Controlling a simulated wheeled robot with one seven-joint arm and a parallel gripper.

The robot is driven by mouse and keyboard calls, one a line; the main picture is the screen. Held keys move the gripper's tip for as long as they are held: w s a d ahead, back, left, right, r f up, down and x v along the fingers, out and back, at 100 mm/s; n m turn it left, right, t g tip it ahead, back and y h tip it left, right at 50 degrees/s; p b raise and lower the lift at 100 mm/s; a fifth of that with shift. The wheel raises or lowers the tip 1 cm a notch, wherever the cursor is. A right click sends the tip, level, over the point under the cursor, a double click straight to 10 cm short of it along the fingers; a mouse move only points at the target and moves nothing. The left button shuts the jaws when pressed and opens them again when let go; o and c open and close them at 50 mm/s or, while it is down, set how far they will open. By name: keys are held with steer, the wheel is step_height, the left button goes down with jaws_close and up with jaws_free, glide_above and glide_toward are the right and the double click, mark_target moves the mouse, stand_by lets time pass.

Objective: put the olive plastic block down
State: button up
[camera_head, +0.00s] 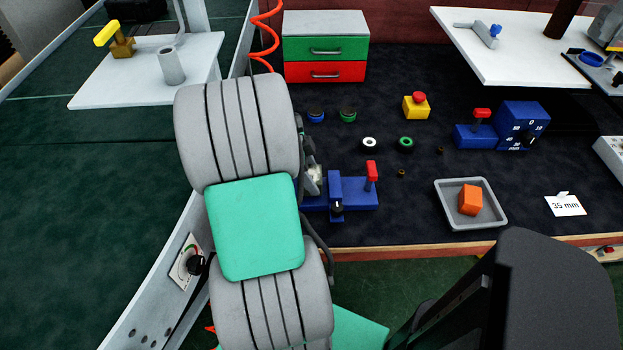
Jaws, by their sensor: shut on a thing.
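The olive plastic block does not show in the head view. My gripper cannot be made out either. My ribbed grey arm, with its teal cover, fills the middle left of the view and hides what lies behind it. Some small dark and pale parts show at the arm's right edge, but I cannot tell what they are.
A grey tray (446,213) holds an orange block (470,200). Blue fixtures (357,192) and (516,128), a yellow button box (416,108) and small rings stand on the dark bench mat (400,225). A green-and-red drawer unit (325,48) stands behind.

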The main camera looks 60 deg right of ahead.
steer(key=shift+f, duration=1.15)
steer(key=o, duration=1.6)
steer(key=shift+r, duration=0.1)
steer(key=shift+r, duration=0.2)
steer(key=p+v, duration=0.1)
steer(key=v, duration=1.1)
steer(key=shift+a, duration=0.1)
